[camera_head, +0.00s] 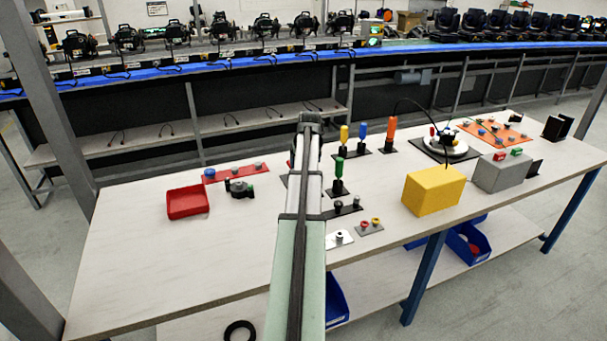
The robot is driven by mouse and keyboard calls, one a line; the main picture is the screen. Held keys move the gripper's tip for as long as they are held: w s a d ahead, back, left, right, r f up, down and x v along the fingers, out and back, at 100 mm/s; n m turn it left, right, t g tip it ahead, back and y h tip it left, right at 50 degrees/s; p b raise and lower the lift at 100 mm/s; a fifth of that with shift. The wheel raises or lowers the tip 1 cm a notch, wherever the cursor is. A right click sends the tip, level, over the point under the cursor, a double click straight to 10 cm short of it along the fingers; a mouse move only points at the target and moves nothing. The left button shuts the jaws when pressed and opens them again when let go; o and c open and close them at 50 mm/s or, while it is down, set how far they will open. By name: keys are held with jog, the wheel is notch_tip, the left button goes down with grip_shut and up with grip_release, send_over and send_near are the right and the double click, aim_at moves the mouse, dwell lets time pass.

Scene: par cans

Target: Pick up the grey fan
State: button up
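I cannot pick out a grey fan with certainty. A small dark grey part (240,188) with a green piece lies on the table, left of my arm and beside a red tray; its details are too small to tell. A grey box (500,171) with red and green pieces on top stands at the right. My arm rises from the bottom middle to a joint above the table and hides a strip of the tabletop behind it. My gripper does not show.
The pale table (135,245) is bare at front left. A red tray (187,202), a yellow box (434,190), upright coloured handles (338,178) and a white round part (446,146) with a thin black cable stand on it. Blue bins (467,243) sit below.

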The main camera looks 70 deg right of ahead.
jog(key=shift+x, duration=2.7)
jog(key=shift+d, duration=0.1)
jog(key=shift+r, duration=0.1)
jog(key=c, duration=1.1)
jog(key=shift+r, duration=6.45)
